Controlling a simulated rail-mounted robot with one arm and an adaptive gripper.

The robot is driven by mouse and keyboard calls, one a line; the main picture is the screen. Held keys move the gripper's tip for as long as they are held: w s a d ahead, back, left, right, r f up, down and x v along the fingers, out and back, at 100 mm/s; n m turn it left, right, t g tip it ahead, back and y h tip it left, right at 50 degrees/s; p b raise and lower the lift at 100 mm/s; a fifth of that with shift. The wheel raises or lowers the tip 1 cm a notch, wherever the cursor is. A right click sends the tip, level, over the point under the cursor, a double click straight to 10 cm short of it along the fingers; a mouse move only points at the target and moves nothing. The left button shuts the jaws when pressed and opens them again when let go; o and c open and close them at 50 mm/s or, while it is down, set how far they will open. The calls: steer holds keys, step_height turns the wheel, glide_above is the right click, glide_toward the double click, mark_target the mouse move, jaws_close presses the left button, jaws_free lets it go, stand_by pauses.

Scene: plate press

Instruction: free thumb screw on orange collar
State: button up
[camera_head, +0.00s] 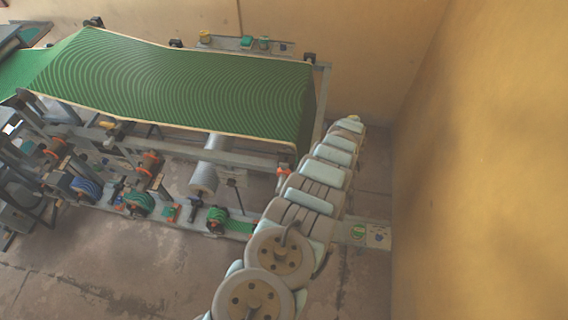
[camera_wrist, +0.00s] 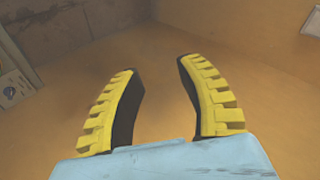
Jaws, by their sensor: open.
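My gripper (camera_wrist: 158,68) is open and empty in the wrist view, its two dark fingers with yellow ribbed pads spread apart. In the head view several small orange parts show on the press: one (camera_head: 284,171) at the right end of the roller beside my arm, others (camera_head: 150,162) and (camera_head: 55,148) on the lower frame. I cannot tell which of them is the orange collar. No thumb screw can be made out in either view. My arm hides part of the press's right end, and the fingers cannot be made out there.
The press carries a wide green ribbed sheet (camera_head: 180,85) on top. Green and blue spools (camera_head: 138,204) stand along its lower rail. A tan wall (camera_head: 480,170) closes off the right side. The floor (camera_head: 130,265) in front is clear. A panel (camera_wrist: 12,80) edges the wrist view at left.

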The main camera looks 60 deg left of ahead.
steer(key=s+a+r+g+h, duration=0.1)
steer(key=s+a+r+g, duration=0.2)
steer(key=s, duration=0.5)
step_height(320, 180, up, 7)
steer(key=m+g+h, duration=0.2)
steer(key=g+h, duration=0.2)
steer(key=h, duration=0.1)
glide_above(284, 164)
steer(key=shift+a+f+b, duration=0.15)
steer(key=shift+f+b, duration=1.2)
steer(key=shift+f, duration=7.05)
steer(key=shift+f, duration=0.1)
jaws_close()
